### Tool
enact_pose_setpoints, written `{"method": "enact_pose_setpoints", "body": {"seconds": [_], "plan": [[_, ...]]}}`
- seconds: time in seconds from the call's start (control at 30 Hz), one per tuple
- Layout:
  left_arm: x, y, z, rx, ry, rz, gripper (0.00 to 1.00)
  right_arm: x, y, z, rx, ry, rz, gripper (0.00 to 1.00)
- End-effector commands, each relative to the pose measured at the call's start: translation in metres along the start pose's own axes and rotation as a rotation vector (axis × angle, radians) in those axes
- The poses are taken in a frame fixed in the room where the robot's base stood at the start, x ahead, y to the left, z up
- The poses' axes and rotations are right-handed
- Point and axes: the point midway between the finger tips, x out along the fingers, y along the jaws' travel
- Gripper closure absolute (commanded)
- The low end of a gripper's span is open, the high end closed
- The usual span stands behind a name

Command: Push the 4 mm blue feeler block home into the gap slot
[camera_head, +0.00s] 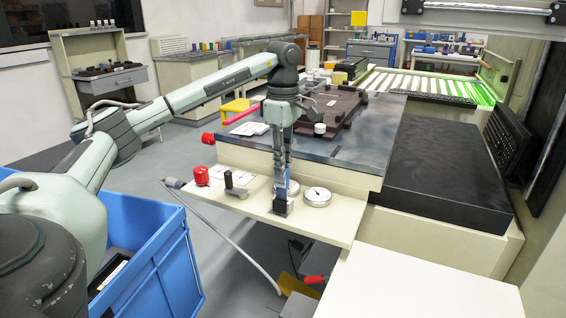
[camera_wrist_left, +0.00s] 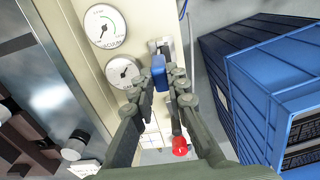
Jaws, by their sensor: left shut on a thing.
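The blue feeler block (camera_wrist_left: 158,72) stands between the fingertips of my left gripper (camera_wrist_left: 160,84) in the left wrist view. My left gripper (camera_head: 281,188) is shut on it, pointing down over the cream front shelf in the head view. A small dark fixture (camera_head: 281,207) sits under the fingertips. In the left wrist view a grey metal piece (camera_wrist_left: 156,46) shows just past the block. The gap slot's opening is hidden, and I cannot tell how deep the block sits. My right gripper is in neither view.
A dial gauge (camera_head: 317,196) lies right of the gripper; a second gauge (camera_wrist_left: 122,72) shows close beside the fingers in the left wrist view. A black lever (camera_head: 236,185) and a red knob (camera_head: 201,175) stand to the left. A blue crate (camera_head: 165,270) is at lower left.

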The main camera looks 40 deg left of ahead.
Motion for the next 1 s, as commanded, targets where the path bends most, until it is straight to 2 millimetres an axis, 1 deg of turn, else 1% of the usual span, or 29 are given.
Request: {"method": "enact_pose_setpoints", "body": {"seconds": [0.27, 1.0], "plan": [[0.003, 0.0, 0.0, 0.0, 0.0, -0.001, 1.0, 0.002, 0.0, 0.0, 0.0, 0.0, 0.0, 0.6], [0.029, 0.0, 0.0, 0.0, 0.0, 0.0, 1.0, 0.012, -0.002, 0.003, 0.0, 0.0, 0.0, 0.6]]}}
